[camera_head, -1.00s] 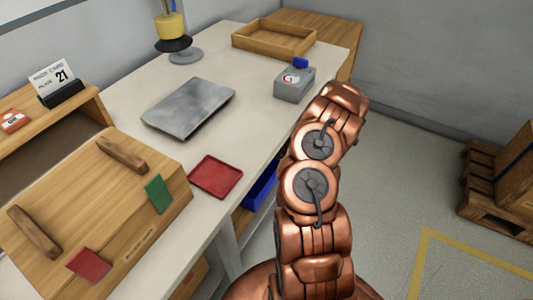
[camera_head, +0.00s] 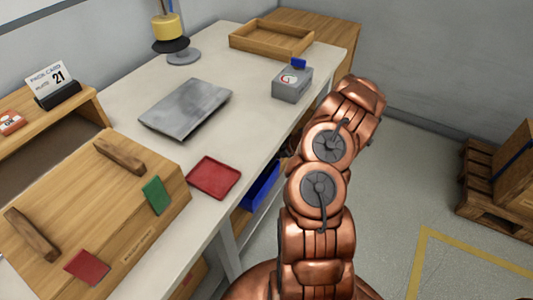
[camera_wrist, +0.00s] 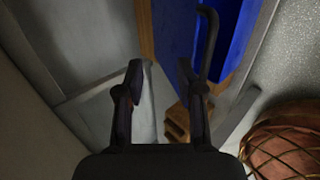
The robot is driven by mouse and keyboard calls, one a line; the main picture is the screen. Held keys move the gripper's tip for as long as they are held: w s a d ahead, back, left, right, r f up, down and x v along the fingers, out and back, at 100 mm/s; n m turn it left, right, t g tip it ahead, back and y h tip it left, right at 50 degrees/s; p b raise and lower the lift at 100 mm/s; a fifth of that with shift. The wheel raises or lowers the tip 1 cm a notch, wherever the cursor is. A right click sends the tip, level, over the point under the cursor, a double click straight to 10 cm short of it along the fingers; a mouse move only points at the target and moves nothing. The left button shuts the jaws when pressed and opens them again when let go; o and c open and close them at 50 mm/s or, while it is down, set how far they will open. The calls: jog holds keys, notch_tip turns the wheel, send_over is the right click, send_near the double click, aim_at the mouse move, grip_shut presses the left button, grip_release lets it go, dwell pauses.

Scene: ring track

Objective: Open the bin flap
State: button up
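The blue bin front (camera_head: 262,184) shows under the table's right edge in the head view, partly hidden by my arm. In the wrist view a blue panel (camera_wrist: 228,38) fills the upper middle right, with a dark bent bar handle (camera_wrist: 211,40) along it. I cannot tell from these frames whether the flap has moved at all. My gripper (camera_wrist: 160,72) is open, with nothing between its fingertips. Its right finger is close to the lower end of the bar; I cannot tell whether they touch. My arm hides the gripper in the head view.
The white table (camera_head: 120,105) carries a red tray (camera_head: 213,177), a grey plate (camera_head: 186,108), a grey box (camera_head: 292,84) and a wooden tray (camera_head: 270,40). A wooden case (camera_head: 120,190) stands at left. A pallet (camera_head: 490,205) is at right. Floor between is clear.

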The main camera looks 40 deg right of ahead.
jog(key=v, duration=0.7)
jog(key=shift+s+r, duration=0.25)
jog(key=shift+s, duration=0.05)
dwell(0.3)
